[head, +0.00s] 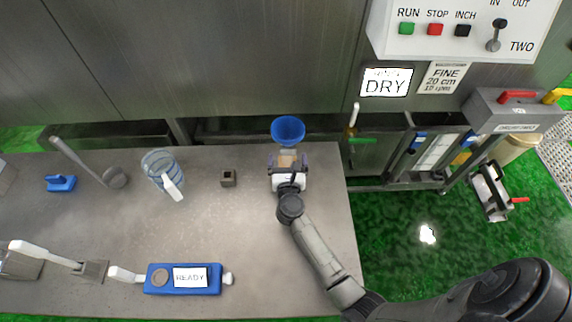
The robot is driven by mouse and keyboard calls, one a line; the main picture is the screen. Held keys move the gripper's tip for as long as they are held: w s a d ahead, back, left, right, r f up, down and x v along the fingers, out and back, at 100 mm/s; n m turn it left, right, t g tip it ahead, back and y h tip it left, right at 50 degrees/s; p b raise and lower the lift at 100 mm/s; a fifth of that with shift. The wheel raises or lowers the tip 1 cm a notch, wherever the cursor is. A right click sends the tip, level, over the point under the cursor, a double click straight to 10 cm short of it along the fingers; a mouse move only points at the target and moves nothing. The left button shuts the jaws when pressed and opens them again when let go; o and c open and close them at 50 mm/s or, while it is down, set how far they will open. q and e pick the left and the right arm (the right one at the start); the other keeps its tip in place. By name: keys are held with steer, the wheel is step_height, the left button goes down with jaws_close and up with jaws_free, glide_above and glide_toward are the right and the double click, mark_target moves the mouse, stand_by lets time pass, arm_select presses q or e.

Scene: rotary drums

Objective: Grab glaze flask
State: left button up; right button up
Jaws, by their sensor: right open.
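A blue, wide-mouthed cup or funnel shape (288,129) stands at the back edge of the bench. A small beige body (287,158) shows just below it; I take the two together as the glaze flask, but no label shows. My right gripper (289,161) is open, with its fingers on either side of the beige part. I cannot tell whether they touch it. The lower part is hidden by the gripper. My left gripper is not in view.
On the grey bench (215,225) are a clear blue-tinted jug (160,168), a small dark block (228,178), a ladle (113,177) and a blue READY unit (185,279). A metal cabinet wall (220,60) rises behind. The bench between them is clear.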

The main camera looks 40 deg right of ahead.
steer(key=shift+s+a+f, duration=0.1)
steer(key=shift+s, duration=0.05)
steer(key=shift+c, duration=0.6)
steer(key=c, duration=0.9)
steer(key=shift+c, duration=0.2)
steer(key=shift+r, duration=0.2)
